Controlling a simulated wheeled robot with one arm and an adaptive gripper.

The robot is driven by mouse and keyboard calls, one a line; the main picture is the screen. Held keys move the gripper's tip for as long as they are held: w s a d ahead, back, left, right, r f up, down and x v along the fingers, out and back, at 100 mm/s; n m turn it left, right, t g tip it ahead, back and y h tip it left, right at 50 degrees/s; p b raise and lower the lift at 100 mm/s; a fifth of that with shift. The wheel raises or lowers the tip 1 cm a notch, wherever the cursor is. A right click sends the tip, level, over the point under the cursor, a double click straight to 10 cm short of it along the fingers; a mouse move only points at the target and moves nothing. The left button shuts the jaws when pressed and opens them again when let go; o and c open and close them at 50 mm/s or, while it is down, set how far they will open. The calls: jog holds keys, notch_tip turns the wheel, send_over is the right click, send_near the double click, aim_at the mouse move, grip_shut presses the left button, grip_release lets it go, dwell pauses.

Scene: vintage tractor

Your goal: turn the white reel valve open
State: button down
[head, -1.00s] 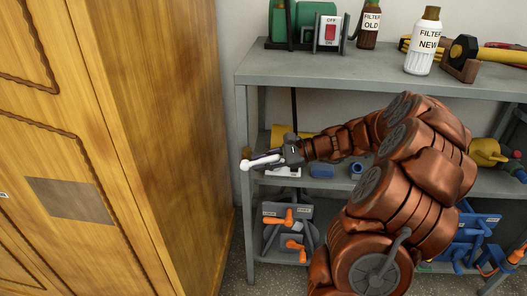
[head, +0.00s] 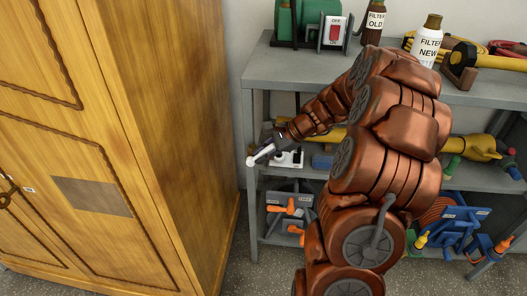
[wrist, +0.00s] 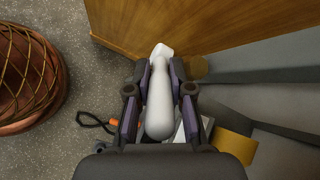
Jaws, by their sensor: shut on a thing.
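My gripper (head: 268,146) is in front of the left end of the shelf unit. It is shut on a smooth white handle-like piece (head: 262,153). In the wrist view the white piece (wrist: 159,100) lies lengthwise between both fingers (wrist: 155,95), with its angled end beyond the fingertips. I cannot tell whether this piece is the reel valve or whether it is attached to anything. A grey-and-white unit with orange handles (head: 289,209) stands on the bottom shelf, below the gripper. A white-based item (head: 289,159) on the middle shelf is partly hidden by the gripper.
A tall wooden cabinet (head: 170,130) stands close on the left. The grey top shelf (head: 290,70) holds a green machine with a red switch and bottles. A blue reel (head: 455,232) stands at lower right. The wrist view shows a brown ribbed round shape (wrist: 28,78) at left.

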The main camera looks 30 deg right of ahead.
jog(key=shift+s+f, duration=0.1)
jog(key=shift+f, duration=0.05)
jog(key=c, duration=1)
grip_release()
jog(key=shift+c, duration=0.2)
jog(key=shift+r, duration=0.2)
jog(key=shift+d+r, duration=0.2)
jog(key=v, duration=0.7)
jog(key=shift+s, duration=0.15)
jog(key=shift+r, duration=0.1)
jog(key=shift+c, duration=0.3)
